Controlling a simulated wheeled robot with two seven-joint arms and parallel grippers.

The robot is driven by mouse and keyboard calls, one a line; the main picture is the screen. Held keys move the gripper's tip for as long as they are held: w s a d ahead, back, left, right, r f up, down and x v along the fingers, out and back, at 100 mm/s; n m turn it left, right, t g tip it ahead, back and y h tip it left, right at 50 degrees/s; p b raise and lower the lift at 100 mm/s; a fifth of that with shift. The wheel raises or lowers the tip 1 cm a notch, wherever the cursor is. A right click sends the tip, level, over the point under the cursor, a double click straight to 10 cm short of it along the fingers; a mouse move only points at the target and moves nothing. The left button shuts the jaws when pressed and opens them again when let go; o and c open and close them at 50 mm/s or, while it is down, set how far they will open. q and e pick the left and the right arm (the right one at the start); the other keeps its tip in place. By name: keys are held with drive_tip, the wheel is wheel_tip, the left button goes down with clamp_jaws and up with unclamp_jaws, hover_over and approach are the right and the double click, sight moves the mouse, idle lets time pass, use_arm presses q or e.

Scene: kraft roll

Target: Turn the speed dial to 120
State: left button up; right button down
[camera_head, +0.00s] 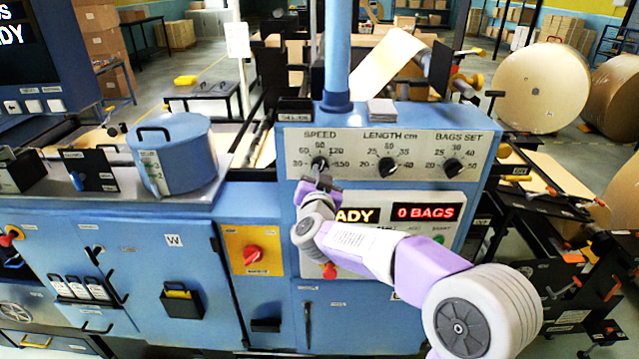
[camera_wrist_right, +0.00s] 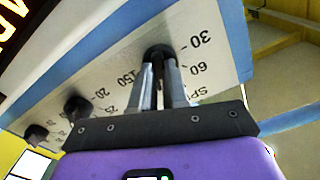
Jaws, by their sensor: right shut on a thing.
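The speed dial (camera_head: 319,163) is a black knob on the pale control panel, under the word SPEED, with numbers around it including 30, 60, 90, 120 and 150. My right gripper (camera_head: 320,177) is at this dial. In the right wrist view, my right gripper (camera_wrist_right: 170,85) has its two metal fingers shut on the speed dial (camera_wrist_right: 158,52). The fingers and the tilted view hide most of the knob, and I cannot read where its pointer stands. My left gripper is not in view.
The length dial (camera_head: 388,167) and bags set dial (camera_head: 453,168) are to the right on the same panel. Below are a lit display (camera_head: 428,212) and a red rotary switch (camera_head: 252,254) on a yellow plate. A blue pot (camera_head: 185,160) stands to the left.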

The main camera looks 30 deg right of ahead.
drive_tip(key=shift+m+b, duration=1.25)
drive_tip(key=shift+m, duration=1.05)
drive_tip(key=c, duration=1.1)
unclamp_jaws()
drive_tip(key=shift+c, duration=0.2)
drive_tip(key=v, duration=0.7)
drive_tip(key=shift+s+a, duration=0.2)
drive_tip(key=shift+s, duration=0.05)
